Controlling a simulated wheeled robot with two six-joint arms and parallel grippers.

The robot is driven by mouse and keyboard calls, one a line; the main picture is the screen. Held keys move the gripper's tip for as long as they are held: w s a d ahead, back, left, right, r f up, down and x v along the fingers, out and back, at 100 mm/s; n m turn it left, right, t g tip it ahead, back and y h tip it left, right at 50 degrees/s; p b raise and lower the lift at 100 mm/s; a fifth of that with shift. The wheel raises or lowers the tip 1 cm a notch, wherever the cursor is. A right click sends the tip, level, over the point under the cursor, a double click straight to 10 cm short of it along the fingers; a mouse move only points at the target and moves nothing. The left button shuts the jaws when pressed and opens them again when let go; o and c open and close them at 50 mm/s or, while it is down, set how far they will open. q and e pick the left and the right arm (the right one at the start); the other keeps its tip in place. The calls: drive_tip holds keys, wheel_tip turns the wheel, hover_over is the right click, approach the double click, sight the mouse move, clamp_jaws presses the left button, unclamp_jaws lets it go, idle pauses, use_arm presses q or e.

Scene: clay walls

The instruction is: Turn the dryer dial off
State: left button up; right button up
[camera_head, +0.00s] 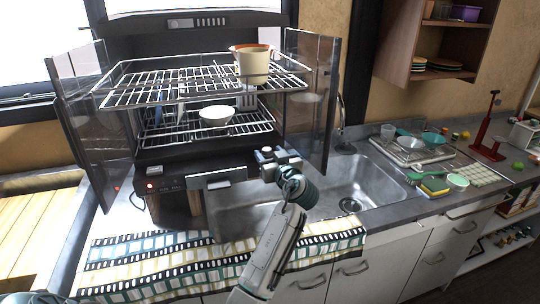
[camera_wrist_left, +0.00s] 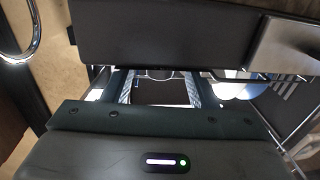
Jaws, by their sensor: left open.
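The dish dryer (camera_head: 148,155) is a dark rack cabinet with its glass doors open. A small red light (camera_head: 150,186) glows at the left of its lower front panel. Small controls (camera_head: 172,186) sit right of the light; which one is the dial is too small to tell. My right gripper is out of view.
A striped towel (camera_head: 150,262) lies on the counter front. The sink (camera_head: 335,195) is right of the dryer. A sponge (camera_head: 434,187) and dishes are farther right.

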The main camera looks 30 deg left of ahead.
use_arm(q)
drive_tip(key=b+v, duration=0.3)
drive_tip(key=v, duration=0.7)
drive_tip(key=shift+d, duration=0.25)
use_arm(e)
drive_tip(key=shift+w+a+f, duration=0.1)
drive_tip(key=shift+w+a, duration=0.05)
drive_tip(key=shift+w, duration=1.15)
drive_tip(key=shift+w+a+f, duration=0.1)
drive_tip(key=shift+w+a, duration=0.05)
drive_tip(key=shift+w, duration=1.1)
use_arm(q)
drive_tip(key=shift+s, duration=0.15)
